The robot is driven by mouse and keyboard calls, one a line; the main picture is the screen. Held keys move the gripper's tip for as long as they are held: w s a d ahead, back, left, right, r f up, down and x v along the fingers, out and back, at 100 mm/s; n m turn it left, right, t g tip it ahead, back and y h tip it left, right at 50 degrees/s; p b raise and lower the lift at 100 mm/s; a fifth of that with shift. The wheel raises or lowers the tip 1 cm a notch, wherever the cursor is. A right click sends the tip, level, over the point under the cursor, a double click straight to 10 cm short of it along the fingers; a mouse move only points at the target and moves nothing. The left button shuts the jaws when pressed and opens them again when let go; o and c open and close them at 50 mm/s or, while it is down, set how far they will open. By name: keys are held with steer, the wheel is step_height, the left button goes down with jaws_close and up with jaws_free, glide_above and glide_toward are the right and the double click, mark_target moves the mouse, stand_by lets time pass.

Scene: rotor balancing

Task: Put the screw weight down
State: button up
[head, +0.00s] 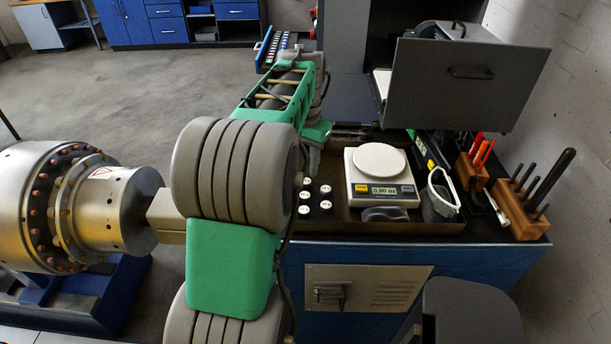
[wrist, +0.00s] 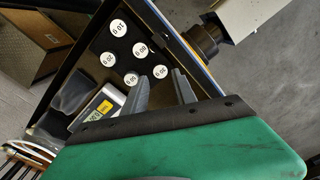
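Several screw weights, dark with white numbered tops, stand in the tray; one (head: 325,189) shows in the head view beside the scale, and another (wrist: 118,27) in the wrist view. In the head view my arm hides most of the gripper. The scale (head: 381,182) stands right of the weights with an empty white pan; part of it (wrist: 99,106) shows in the wrist view.
The shallow tray (head: 400,228) has raised edges on the bench. A wooden rack (head: 514,209) of tools stands at the right, with a grey open-topped holder (head: 440,194) beside the scale. The large metal rotor (head: 105,208) is at the left. A grey panel (head: 465,83) rises behind.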

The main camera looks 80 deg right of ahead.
mark_target(306, 181)
step_height(306, 181, up, 8)
steer(key=w+a+f+n+h, duration=0.1)
steer(key=w+a+n, duration=0.3)
steer(key=w+a, duration=0.55)
steer(key=w+a+f+n, duration=0.1)
steer(key=w+a+n, duration=0.5)
steer(key=w, duration=0.6)
steer(key=w+a+f+n+t, duration=0.1)
steer(key=a+f+n, duration=0.2)
steer(key=a, duration=0.7)
steer(key=a+f+n+t, duration=0.1)
steer(key=a+f+n, duration=0.2)
steer(key=a, duration=0.8)
steer(key=w+a+f+n+t+y, duration=0.1)
steer(key=a+f+n, duration=0.2)
steer(key=a, duration=0.8)
steer(key=n, duration=0.2)
steer(key=shift+w+n+t, duration=0.3)
steer(key=shift+w+n, duration=0.05)
steer(key=shift+n, duration=0.05)
steer(key=shift+s+f, duration=0.1)
steer(key=shift+f, duration=0.05)
